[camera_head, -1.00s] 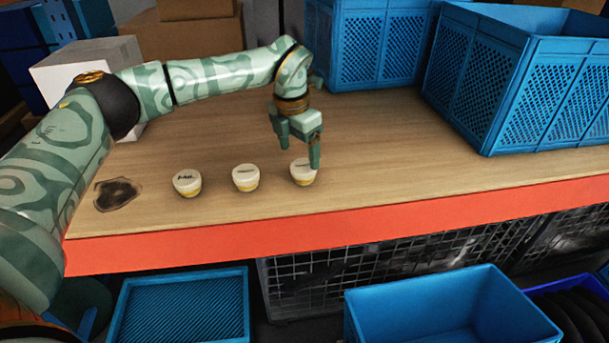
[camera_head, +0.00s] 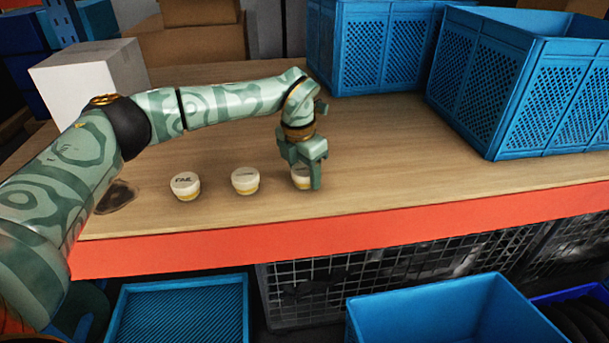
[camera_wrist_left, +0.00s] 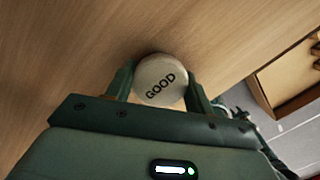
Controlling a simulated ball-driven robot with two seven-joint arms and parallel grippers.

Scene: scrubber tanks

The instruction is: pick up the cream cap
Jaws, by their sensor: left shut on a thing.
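Three cream caps with yellowish lower edges stand in a row on the wooden table near its front edge: a left cap (camera_head: 185,186), a middle cap (camera_head: 245,181) and a right cap (camera_head: 299,178). My left gripper (camera_head: 305,182) is down over the right cap and partly hides it. In the left wrist view the held cap (camera_wrist_left: 160,80) reads "GOOD" on top and sits between the two fingers, one on each side. The left gripper is shut on it. The lettering on the other caps is too small to read surely.
The wooden table (camera_head: 400,160) has an orange front edge (camera_head: 350,227). Two blue crates (camera_head: 370,50) (camera_head: 530,90) stand at the back and right. A white box (camera_head: 85,85) is at the back left.

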